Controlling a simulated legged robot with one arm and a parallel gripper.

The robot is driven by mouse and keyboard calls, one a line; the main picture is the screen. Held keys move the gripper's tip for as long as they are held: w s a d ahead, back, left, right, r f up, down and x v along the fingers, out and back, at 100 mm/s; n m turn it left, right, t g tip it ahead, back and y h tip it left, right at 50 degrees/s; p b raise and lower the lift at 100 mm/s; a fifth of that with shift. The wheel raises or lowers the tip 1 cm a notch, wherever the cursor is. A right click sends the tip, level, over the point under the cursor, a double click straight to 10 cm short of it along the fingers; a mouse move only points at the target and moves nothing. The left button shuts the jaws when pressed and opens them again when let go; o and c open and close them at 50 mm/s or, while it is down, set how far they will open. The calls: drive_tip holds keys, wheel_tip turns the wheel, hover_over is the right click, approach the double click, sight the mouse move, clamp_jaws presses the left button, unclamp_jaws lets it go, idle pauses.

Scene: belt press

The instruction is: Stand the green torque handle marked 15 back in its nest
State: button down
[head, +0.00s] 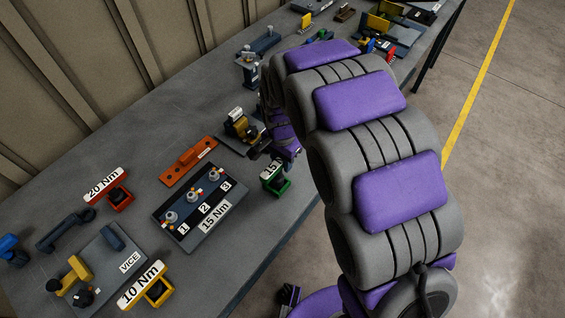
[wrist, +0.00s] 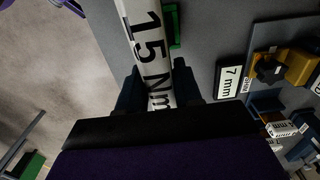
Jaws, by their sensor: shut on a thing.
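A white plate marked 15 (head: 270,169) shows in the head view, its far end hidden by my gripper (head: 262,147). In the wrist view the plate (wrist: 147,40) reads 15 Nm and runs up between my gripper's fingers (wrist: 158,82). A green frame-like part (head: 280,187) is right beside the plate on the bench, near its front edge. It also shows in the wrist view (wrist: 173,25). My gripper is shut on the green torque handle, whose body is mostly hidden. I cannot tell whether it is seated in its nest.
A block with three numbered screws and a 15 Nm label (head: 200,205) stands left of my gripper. The 20 Nm (head: 105,186) and 10 Nm (head: 142,285) plates are farther left. A 7 mm label (wrist: 230,80) and yellow part (wrist: 295,68) are at right in the wrist view.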

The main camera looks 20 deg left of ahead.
drive_tip(key=shift+a+f, duration=0.5)
drive_tip(key=shift+f, duration=0.35)
drive_tip(key=shift+d+r, duration=0.1)
drive_tip(key=shift+d, duration=0.3)
drive_tip(key=c, duration=1)
unclamp_jaws()
drive_tip(key=shift+d, duration=0.1)
drive_tip(key=shift+o, duration=1.2)
drive_tip(key=shift+a, duration=0.25)
drive_tip(key=shift+f+b, duration=0.3)
drive_tip(key=shift+b, duration=0.1)
wheel_tip(320, 180, up, 18)
drive_tip(key=p, duration=0.4)
drive_tip(key=shift+s+d+f, duration=0.2)
drive_tip(key=shift+d, duration=0.25)
